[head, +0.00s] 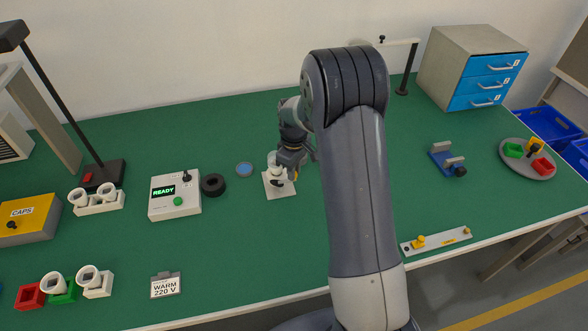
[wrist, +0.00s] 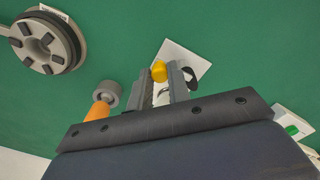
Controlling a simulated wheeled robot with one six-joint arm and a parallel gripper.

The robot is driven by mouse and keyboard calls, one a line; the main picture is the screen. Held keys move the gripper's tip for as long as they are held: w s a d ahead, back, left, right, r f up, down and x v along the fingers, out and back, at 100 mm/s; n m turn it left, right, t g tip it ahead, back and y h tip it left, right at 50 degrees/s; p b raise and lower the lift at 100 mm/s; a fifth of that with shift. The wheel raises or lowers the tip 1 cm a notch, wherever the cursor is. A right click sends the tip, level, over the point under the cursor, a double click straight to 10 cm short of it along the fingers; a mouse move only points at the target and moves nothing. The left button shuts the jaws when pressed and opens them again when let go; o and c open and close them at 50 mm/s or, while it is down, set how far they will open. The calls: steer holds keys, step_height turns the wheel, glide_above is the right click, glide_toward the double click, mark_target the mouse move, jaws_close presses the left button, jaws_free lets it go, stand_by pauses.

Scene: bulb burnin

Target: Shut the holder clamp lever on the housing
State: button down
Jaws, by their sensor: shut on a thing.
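The housing (head: 269,192) is a white square plate with a pale upright part under my gripper, left of my arm. Its plate also shows in the wrist view (wrist: 193,56). My gripper (head: 291,170) points down over the housing and hides much of it. In the wrist view my gripper (wrist: 161,82) has its fingers close together, with the yellow end of the clamp lever (wrist: 158,70) between their tips. A black part (wrist: 190,77) shows beside the right finger. The lever's angle and its joint to the housing are hidden.
Left of the housing are a blue disc (head: 245,169), a black ring (head: 213,184) and the white READY box (head: 174,207). In the wrist view a round grey fixture (wrist: 43,42) and an orange-handled tool (wrist: 97,111) stand near. The green bench in front of the housing is clear.

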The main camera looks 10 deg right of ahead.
steer(key=shift+s+m, duration=0.1)
steer(key=shift+m, duration=0.2)
steer(key=shift+s+f+m+b, duration=0.1)
steer(key=shift+s+m+b, duration=0.25)
steer(key=shift+m+b, duration=0.4)
steer(key=m, duration=0.2)
steer(key=s+m+b, duration=0.1)
steer(key=m, duration=0.1)
steer(key=shift+s+a, duration=0.15)
steer(key=shift+a, duration=0.2)
steer(key=m, duration=0.1)
steer(key=s+m, duration=0.1)
steer(key=m, duration=0.1)
steer(key=shift+a+b, duration=0.35)
steer(key=shift+b, duration=0.05)
steer(key=shift+s+a+m, duration=0.1)
steer(key=shift+a+m, duration=0.1)
steer(key=shift+m, duration=0.55)
steer(key=shift+s+a+m, duration=0.1)
steer(key=shift+a+m, duration=0.1)
steer(key=shift+m, duration=0.5)
steer(key=c, duration=1.3)
jaws_free()
